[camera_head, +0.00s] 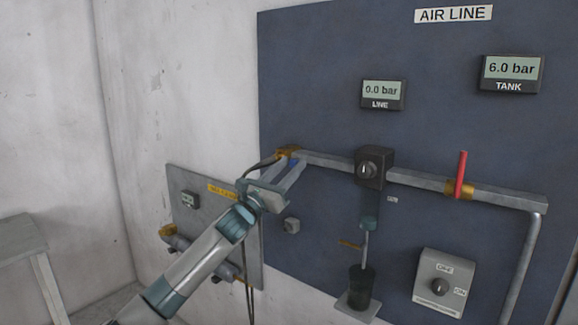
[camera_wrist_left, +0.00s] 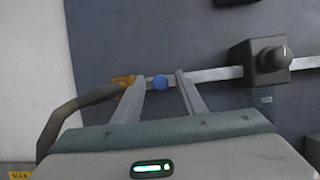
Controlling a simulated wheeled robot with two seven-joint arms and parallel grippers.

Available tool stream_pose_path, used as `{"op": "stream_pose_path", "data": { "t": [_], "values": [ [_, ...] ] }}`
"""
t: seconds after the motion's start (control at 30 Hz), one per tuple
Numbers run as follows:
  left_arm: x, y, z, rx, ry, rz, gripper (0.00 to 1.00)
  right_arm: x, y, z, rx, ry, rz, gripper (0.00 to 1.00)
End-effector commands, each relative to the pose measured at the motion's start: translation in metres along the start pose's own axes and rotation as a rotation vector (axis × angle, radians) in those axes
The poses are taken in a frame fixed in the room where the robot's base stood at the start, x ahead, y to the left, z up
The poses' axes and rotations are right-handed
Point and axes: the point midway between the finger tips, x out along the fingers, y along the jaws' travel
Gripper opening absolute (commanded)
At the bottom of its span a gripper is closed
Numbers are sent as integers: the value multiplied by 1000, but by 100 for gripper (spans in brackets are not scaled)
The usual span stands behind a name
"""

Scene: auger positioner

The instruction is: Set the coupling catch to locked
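The brass coupling (camera_head: 287,152) sits at the left end of the grey pipe on the dark blue panel; it also shows in the left wrist view (camera_wrist_left: 122,80). A round blue knob (camera_wrist_left: 159,82), which looks like the catch, is just right of the brass. My left gripper (camera_head: 292,163) reaches up to the coupling. In the left wrist view the left gripper (camera_wrist_left: 161,78) has its fingers apart, one on each side of the blue knob, with gaps showing. I cannot tell how deep the fingertips reach or whether the catch is locked. My right gripper is not in view.
A dark hose (camera_wrist_left: 75,110) runs left from the coupling. Right along the pipe are a black regulator (camera_head: 374,168) and a red valve lever (camera_head: 461,174). The line display (camera_head: 383,94) reads 0.0 bar, the tank display (camera_head: 511,74) 6.0 bar. A grey side panel (camera_head: 195,220) stands left.

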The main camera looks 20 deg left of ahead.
Motion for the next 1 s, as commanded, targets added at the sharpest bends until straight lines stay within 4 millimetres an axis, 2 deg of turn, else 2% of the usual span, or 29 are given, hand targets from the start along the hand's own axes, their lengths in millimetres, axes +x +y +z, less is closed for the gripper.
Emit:
{"op": "stream_pose_path", "data": {
  "t": [0.2, 0.37, 0.57, 0.8, 1.0],
  "values": [
    [0, 0, 0, 0, 0, 0, 38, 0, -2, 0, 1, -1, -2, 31],
    [0, 0, 0, -1, 0, 0, 0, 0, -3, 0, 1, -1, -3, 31],
    [0, 2, -1, 0, 0, 0, 0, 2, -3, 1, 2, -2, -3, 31],
    [-1, 24, -1, 2, -1, 2, 0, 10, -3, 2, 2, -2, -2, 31],
    [0, 27, 0, -2, 0, 2, 0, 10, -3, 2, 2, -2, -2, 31]
  ]
}}
